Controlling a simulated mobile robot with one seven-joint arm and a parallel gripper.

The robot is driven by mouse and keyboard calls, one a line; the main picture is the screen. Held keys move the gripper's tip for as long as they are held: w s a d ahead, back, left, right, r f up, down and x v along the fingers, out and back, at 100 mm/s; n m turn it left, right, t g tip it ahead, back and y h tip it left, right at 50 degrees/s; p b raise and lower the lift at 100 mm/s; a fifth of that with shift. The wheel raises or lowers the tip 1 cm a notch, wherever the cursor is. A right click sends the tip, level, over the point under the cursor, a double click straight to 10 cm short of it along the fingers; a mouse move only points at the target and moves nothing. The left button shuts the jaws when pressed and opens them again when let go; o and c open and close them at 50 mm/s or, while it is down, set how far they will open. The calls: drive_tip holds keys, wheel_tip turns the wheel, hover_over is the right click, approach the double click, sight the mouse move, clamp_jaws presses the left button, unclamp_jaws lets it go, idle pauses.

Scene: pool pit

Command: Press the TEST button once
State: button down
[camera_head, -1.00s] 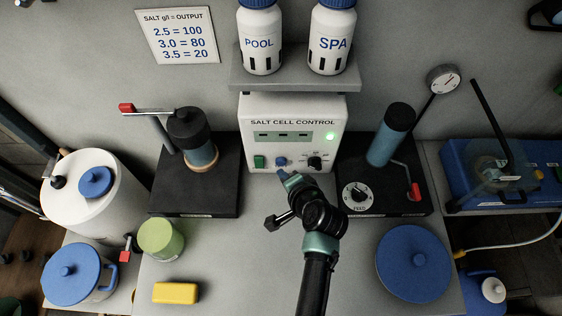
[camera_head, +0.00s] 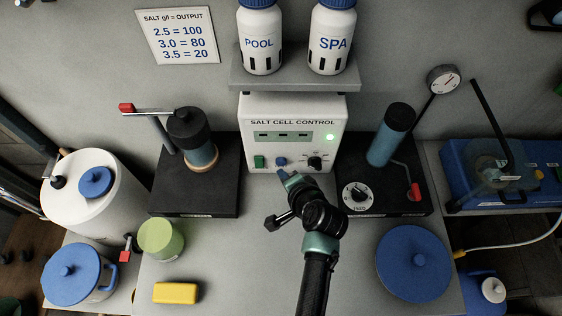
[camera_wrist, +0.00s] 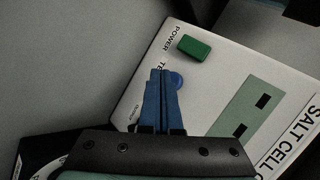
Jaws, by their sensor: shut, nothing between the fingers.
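The salt cell control box (camera_head: 293,110) is white and stands against the wall at the centre. Its front has a green POWER button (camera_head: 259,162), a blue round button (camera_head: 281,161) and a black knob (camera_head: 315,162). In the wrist view the blue button (camera_wrist: 176,80) is next to lettering starting "TE", the rest hidden by my fingers. My gripper (camera_head: 283,172) is shut and empty, its blue fingertips just in front of and below the blue button. The wrist view shows the fingertips (camera_wrist: 160,74) beside and partly over it. I cannot tell whether they touch it.
A green lamp (camera_head: 330,136) is lit, and the display (camera_head: 283,136) shows dashes. Black stands with a left pump (camera_head: 195,140) and a right blue cylinder (camera_head: 391,135) flank the box. A shelf (camera_head: 294,80) with POOL and SPA bottles overhangs it. The counter in front is mostly clear.

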drive_tip(key=shift+w, duration=0.15)
drive_tip(key=shift+w, duration=0.3)
drive_tip(key=shift+w+b, duration=0.3)
drive_tip(key=shift+w, duration=0.2)
idle(0.8)
idle(0.3)
drive_tip(key=shift+s+p, duration=0.55)
drive_tip(key=shift+s, duration=0.4)
drive_tip(key=shift+s+p, duration=1.15)
drive_tip(key=shift+s, duration=1.35)
